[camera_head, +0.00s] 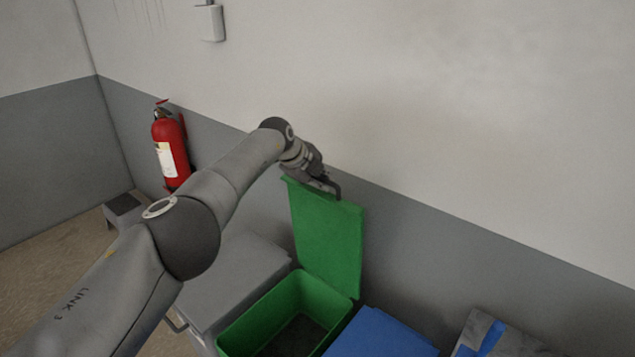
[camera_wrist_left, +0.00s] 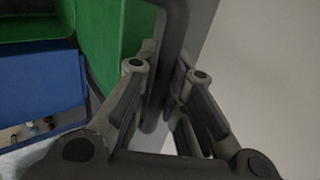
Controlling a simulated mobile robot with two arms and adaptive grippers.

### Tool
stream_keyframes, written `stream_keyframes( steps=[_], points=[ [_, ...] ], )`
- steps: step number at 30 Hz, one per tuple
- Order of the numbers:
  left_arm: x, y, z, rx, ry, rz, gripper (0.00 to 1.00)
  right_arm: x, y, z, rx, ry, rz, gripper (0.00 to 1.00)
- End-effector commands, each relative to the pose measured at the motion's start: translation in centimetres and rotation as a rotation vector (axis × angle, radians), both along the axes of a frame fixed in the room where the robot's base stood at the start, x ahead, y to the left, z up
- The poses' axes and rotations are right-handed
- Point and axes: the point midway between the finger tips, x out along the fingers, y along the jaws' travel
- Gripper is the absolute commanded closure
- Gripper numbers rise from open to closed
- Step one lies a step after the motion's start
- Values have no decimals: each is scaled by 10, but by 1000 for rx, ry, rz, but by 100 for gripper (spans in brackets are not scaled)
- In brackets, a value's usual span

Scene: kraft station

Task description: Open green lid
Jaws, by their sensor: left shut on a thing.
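The green lid (camera_head: 328,236) stands raised, about upright, at the wall side of the green bin (camera_head: 258,325). The bin is open and its dark inside shows. My left gripper (camera_head: 326,184) is at the top edge of the lid, by the dark lid handle (camera_head: 335,188). In the left wrist view the fingers (camera_wrist_left: 163,85) are shut on the dark handle bar (camera_wrist_left: 172,40), with the green lid (camera_wrist_left: 112,38) just left of them. My right gripper is not in view.
A grey lidded bin (camera_head: 245,275) stands left of the green one, and a blue lid (camera_head: 380,335) is to its right. The wall (camera_head: 450,235) is close behind the raised lid. A red fire extinguisher (camera_head: 169,148) hangs at the left.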

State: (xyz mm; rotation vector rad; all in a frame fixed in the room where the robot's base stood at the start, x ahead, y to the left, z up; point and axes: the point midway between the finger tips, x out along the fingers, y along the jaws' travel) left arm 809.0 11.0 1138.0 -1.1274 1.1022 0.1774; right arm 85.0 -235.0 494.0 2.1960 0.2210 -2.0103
Motion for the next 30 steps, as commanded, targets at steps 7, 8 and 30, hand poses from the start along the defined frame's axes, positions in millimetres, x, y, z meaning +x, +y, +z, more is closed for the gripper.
stream_keyframes(
  steps=[7,8,30],
  points=[
    [1,1,2,-3,-3,6,84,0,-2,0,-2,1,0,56],
    [1,1,2,-3,-3,6,80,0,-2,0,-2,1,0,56],
    [-1,5,10,-1,-7,-1,66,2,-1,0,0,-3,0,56]
  ],
)
